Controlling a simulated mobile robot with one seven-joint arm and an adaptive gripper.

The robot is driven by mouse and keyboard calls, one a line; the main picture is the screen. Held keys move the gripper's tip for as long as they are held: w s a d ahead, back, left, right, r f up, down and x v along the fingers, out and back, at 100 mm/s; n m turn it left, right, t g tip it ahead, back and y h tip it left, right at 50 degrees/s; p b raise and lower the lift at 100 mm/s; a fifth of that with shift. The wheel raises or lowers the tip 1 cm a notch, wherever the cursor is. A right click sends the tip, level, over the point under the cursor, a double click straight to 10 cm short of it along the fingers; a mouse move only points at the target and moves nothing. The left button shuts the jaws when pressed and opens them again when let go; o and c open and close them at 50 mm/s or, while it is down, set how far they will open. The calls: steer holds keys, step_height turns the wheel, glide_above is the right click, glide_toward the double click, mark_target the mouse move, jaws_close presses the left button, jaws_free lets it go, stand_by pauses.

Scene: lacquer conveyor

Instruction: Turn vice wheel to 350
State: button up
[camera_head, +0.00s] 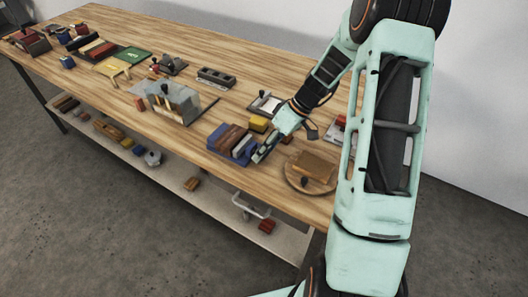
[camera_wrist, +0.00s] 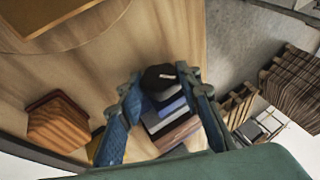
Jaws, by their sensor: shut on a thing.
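The vice (camera_head: 216,139) is a blue block near the right end of the long wooden table, with a brown wooden piece (camera_head: 235,137) in it. Its blue and brown layers also show between my fingers in the wrist view (camera_wrist: 170,107). The vice wheel (camera_wrist: 157,75) is a dark round part with a small pale mark, at the near end of the vice. My gripper (camera_head: 260,157) is at that end of the vice, with one finger on each side of the wheel in the wrist view (camera_wrist: 164,80), shut on it. In the head view the gripper hides the wheel. I cannot read a scale.
A round wooden board (camera_head: 324,188) with a brown block (camera_head: 315,163) lies just right of my gripper. A yellow block (camera_head: 258,124) is behind the vice. A clear-screened fixture (camera_head: 178,104) stands to the left. A lower shelf (camera_head: 218,201) holds loose items.

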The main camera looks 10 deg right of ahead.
steer(key=o, duration=1.1)
steer(key=shift+o, duration=0.2)
steer(key=shift+r, duration=0.1)
steer(key=v, duration=1.2)
